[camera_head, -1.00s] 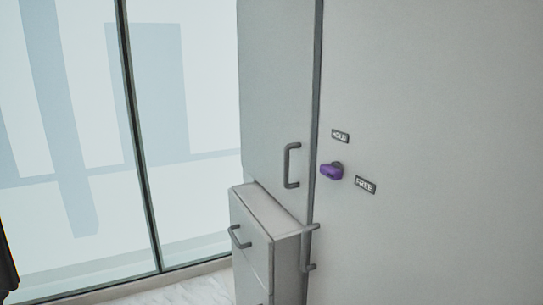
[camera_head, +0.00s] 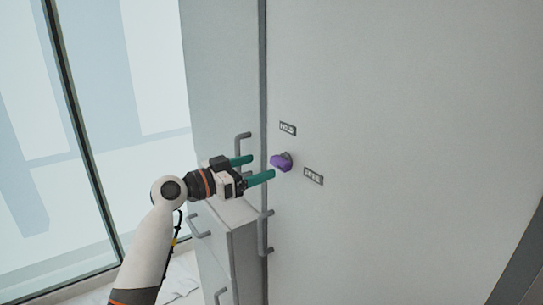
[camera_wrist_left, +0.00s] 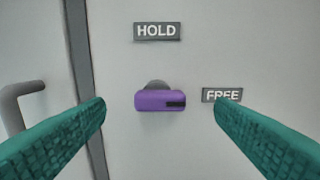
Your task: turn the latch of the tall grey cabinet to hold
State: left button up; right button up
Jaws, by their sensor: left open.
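The latch is a purple knob (camera_head: 281,162) on the grey cabinet's face (camera_head: 400,120). In the left wrist view the purple latch (camera_wrist_left: 160,101) lies level, with a dark mark on its right end toward the FREE label (camera_wrist_left: 221,95). The HOLD label (camera_wrist_left: 157,31) is above it. My left gripper (camera_head: 258,169) has two green fingers, open and empty, just left of the latch. In the left wrist view the left gripper's fingers (camera_wrist_left: 160,108) stand wide on both sides of the latch, apart from it. My right gripper is not in view.
A low drawer unit (camera_head: 212,245) with handles stands left of the latch, below my left arm. A cabinet handle (camera_head: 238,152) sticks out close to the left gripper. A glass wall (camera_head: 90,130) is at the far left.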

aim_at(276, 161)
pick_arm(q)
jog(key=p+x, duration=0.1)
jog(key=x, duration=0.4)
jog(key=shift+w+d+r, duration=0.1)
jog(key=shift+w+d, duration=0.05)
jog(key=shift+d, duration=0.05)
jog(key=shift+w+d+p, duration=0.2)
jog(key=shift+d+p, duration=0.1)
jog(key=c, duration=1)
